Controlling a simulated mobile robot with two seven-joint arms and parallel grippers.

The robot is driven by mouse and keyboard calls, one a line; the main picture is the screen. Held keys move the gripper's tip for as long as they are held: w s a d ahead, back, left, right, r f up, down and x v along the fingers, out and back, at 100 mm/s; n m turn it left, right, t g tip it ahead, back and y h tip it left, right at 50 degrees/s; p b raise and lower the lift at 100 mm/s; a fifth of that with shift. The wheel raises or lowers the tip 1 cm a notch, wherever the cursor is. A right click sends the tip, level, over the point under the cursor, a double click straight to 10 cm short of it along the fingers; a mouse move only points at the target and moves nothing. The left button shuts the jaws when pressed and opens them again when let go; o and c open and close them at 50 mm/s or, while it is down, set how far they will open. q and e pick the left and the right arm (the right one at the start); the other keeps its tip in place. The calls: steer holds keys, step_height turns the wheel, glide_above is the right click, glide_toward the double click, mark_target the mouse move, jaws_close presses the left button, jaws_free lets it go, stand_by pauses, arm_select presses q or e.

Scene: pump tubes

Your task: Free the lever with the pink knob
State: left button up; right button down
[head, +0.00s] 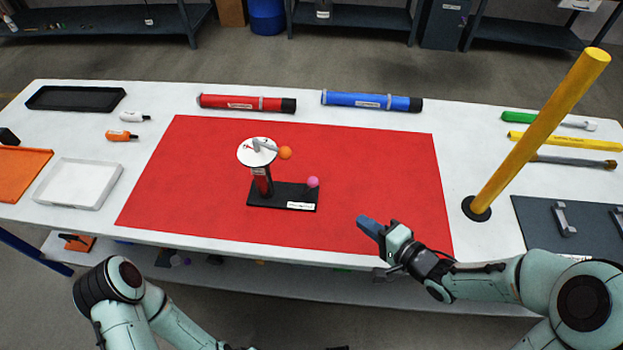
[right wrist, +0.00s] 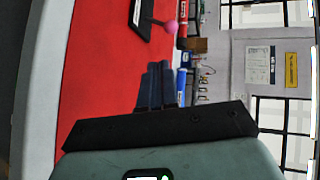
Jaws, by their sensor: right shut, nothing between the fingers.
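A small device stands on the red mat (head: 380,170). The pink knob also shows in the right wrist view (right wrist: 169,27), beyond my fingers. My right gripper (head: 369,227) is shut and empty above the mat's front right, apart from the device. My left arm shows lower left, its gripper out of view.
A yellow post (head: 540,130) stands right of the mat. Red (head: 245,103) and blue (head: 372,101) tubes lie behind it. A white tray (head: 78,205) lies left, a dark panel (head: 540,215) right. The mat between my right gripper and the device is clear.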

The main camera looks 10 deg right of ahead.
arm_select(q)
steer(key=shift+w+a, duration=0.3)
steer(key=shift+w, duration=0.15)
arm_select(e)
steer(key=shift+w+a, duration=0.3)
steer(key=shift+w, duration=0.15)
steer(key=shift+s, duration=0.1)
steer(key=b, duration=0.3)
glide_toward(308, 187)
steer(key=w, duration=0.3)
steer(key=shift+w+a+f, duration=0.1)
steer(key=shift+a+f, duration=0.1)
steer(key=shift+w+a, duration=0.25)
steer(key=shift+w, duration=0.2)
arm_select(q)
steer(key=f, duration=0.1)
steer(key=s+f, duration=0.1)
steer(key=f, duration=0.1)
steer(key=shift+f, duration=0.25)
